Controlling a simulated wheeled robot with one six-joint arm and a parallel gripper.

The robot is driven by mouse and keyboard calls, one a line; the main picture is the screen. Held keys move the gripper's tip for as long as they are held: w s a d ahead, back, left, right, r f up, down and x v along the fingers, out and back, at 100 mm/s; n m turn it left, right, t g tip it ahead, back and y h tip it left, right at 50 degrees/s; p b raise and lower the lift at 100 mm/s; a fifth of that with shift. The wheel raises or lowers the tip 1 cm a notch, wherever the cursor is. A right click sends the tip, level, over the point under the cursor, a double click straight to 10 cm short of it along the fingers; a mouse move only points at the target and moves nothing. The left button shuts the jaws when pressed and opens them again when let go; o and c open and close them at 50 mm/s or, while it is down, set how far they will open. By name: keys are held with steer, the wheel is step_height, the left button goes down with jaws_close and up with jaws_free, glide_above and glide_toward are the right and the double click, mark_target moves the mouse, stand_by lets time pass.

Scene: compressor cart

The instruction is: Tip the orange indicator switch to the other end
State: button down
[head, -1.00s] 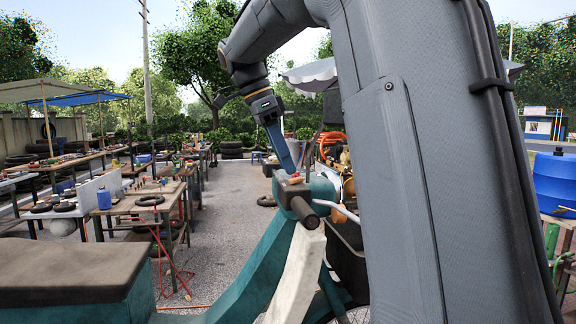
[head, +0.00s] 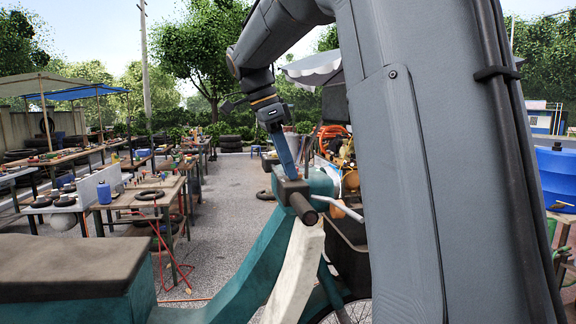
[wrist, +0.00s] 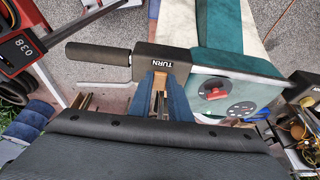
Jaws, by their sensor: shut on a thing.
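The orange indicator switch (wrist: 160,82) shows as a small orange-tan piece on the black housing marked TURN (wrist: 165,63), in the wrist view. My gripper (wrist: 161,98) has its two blue fingers shut on it, one on each side, and they hide much of it. I cannot tell which end is tipped down. In the head view my gripper (head: 289,172) reaches down to the housing beside the dark handlebar grip (head: 304,209); the switch is hidden there.
A brown seat (head: 70,255) lies front left. Work tables (head: 150,195) stand at left, with open paving between. A blue barrel (head: 556,180) is at right.

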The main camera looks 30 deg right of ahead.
steer(key=shift+s+d+r+t+y+p, duration=0.1)
steer(key=shift+d+r+t+y+p, duration=0.15)
steer(key=shift+y, duration=0.35)
steer(key=shift+s+d+r+t+y+p, duration=0.15)
steer(key=shift+d+y+p, duration=0.15)
steer(key=shift+y, duration=0.3)
steer(key=shift+d+f+t+y+p, duration=0.15)
steer(key=shift+t+y+p, duration=0.25)
steer(key=shift+y, duration=0.5)
steer(key=c, duration=1.6)
jaws_free()
steer(key=shift+c, duration=0.2)
step_height(320, 180, up, 8)
steer(key=b, duration=0.2)
steer(key=shift+d, duration=0.15)
steer(key=shift+f, duration=0.1)
